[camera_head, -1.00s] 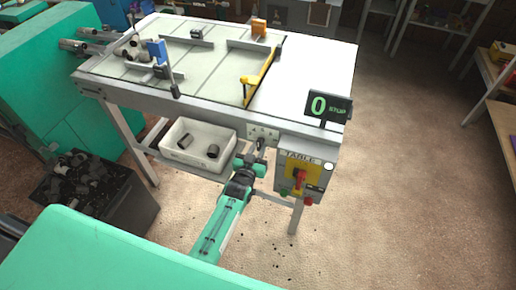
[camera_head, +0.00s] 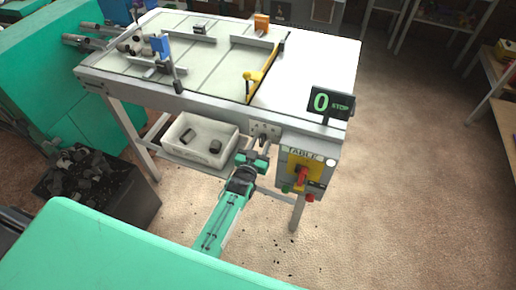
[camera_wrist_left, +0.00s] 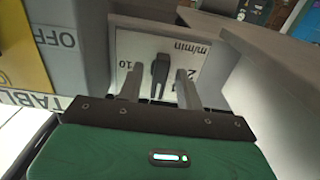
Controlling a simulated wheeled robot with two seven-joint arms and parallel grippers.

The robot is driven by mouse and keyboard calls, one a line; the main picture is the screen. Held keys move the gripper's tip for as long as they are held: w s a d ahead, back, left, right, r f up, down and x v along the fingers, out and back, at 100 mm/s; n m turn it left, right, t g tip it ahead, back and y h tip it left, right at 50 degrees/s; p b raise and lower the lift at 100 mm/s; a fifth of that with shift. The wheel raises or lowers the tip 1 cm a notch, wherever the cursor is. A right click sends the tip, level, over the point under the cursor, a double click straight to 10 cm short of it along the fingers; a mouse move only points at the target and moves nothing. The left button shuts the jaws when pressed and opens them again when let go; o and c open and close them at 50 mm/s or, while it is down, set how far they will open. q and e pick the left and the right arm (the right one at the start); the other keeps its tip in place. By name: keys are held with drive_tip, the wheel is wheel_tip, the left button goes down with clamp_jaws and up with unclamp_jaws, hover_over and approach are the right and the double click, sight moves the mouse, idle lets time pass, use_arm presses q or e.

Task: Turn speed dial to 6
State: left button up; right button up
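The speed dial is a black knob (camera_wrist_left: 160,70) on a white plate (camera_wrist_left: 205,45) marked "m/min", "10" and "2" in the left wrist view, where the lettering is upside down. In the head view the plate (camera_head: 262,129) is on the table's front edge. My left gripper (camera_wrist_left: 158,85) is open, with one finger on each side of the knob; whether they touch it is unclear. In the head view, my left gripper (camera_head: 264,145) is just in front of the plate and hides part of the knob. The display (camera_head: 330,103) reads 0 STOP. My right gripper is out of view.
The grey control box (camera_head: 318,155) labelled TABLE, with a red switch (camera_head: 302,175), is right of my gripper. A white bin (camera_head: 178,145) with plugs is below the table (camera_head: 320,55). A dark crate (camera_head: 125,200) stands lower left. Floor at right is clear.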

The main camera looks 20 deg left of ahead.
use_arm(q)
drive_tip(key=s+b, duration=0.2)
drive_tip(key=s, duration=1.1)
drive_tip(key=shift+s+a, duration=0.2)
drive_tip(key=shift+s, duration=0.2)
